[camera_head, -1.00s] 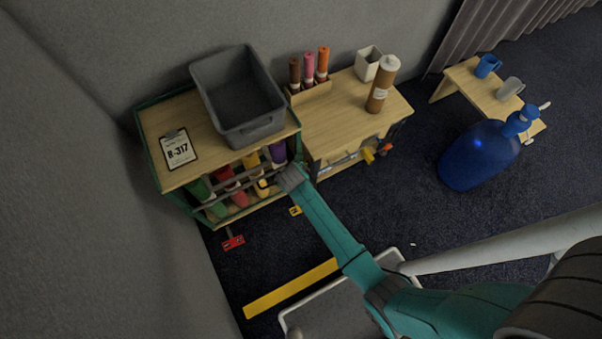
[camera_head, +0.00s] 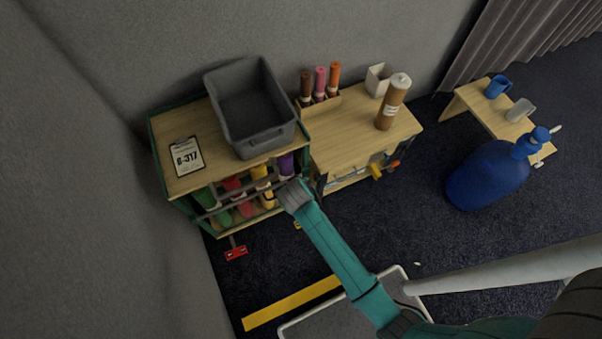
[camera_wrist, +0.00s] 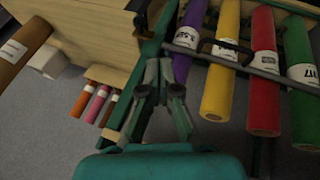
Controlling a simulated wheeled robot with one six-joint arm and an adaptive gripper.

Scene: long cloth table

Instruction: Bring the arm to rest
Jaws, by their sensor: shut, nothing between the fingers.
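My teal arm (camera_head: 335,245) reaches from the lower right toward the front of a green-framed shelf (camera_head: 183,168) in the head view. Its grey wrist end is close to the shelf's right front corner. In the wrist view my gripper (camera_wrist: 160,88) is shut and empty. Its fingers are in front of a green shelf post. To the right of the fingers are purple (camera_wrist: 190,45), yellow (camera_wrist: 222,65), red (camera_wrist: 264,75) and green (camera_wrist: 299,60) rolls behind a rail. I cannot tell whether the fingers touch the post.
A grey bin (camera_head: 252,105) and a clipboard (camera_head: 186,157) are on the shelf top. A blue jug (camera_head: 490,175) is farther right.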

